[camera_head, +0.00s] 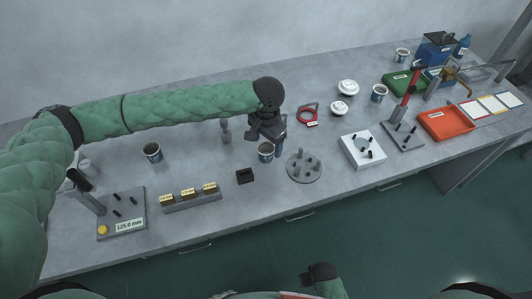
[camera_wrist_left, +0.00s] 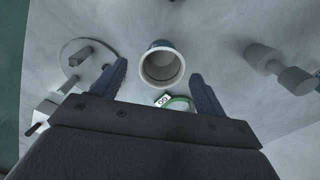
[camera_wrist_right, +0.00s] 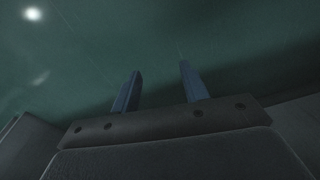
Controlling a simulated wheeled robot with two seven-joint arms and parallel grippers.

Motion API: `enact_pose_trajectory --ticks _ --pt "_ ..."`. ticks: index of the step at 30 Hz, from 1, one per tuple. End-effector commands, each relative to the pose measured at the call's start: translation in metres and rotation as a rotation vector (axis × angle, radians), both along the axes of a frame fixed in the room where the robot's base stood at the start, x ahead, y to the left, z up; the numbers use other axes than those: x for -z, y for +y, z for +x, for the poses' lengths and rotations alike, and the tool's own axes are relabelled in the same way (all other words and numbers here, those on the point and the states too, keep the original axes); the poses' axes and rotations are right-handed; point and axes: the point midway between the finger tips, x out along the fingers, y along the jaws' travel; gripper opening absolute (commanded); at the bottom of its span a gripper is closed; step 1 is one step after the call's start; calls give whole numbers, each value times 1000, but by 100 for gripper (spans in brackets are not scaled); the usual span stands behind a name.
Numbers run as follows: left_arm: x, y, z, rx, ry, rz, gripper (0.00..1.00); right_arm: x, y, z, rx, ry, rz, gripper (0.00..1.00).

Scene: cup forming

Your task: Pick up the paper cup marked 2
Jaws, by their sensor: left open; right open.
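A paper cup (camera_head: 265,150) with a white rim and a dark band stands on the bench under my left gripper (camera_head: 267,136). In the left wrist view this cup (camera_wrist_left: 161,68) is open end up, between the two spread fingers, with a gap on each side. The left gripper is open and empty. Other similar cups stand at the left (camera_head: 152,152), at the right (camera_head: 379,94) and at the far right back (camera_head: 402,55). No number is readable on any cup. My right gripper (camera_wrist_right: 160,68) is open and empty, over the green floor in front of the bench.
A round grey plate with posts (camera_head: 304,168) and a small black block (camera_head: 245,176) stand near the cup. A grey post piece (camera_head: 226,131) is left of it, a red ring (camera_head: 307,116) right.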

Motion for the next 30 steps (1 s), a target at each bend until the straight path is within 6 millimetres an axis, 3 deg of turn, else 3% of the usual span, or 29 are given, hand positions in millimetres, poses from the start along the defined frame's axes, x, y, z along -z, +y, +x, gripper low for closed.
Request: enact_pose_trajectory --ticks 12,23,30 --pt "39 3 0 0 1 1 73 55 -12 -13 -3 -13 -14 45" --pt "49 3 0 0 0 1 73 65 -14 -13 -4 -19 -15 45" --pt "49 3 0 0 -1 1 30 64 -13 -14 -4 -18 -16 45"
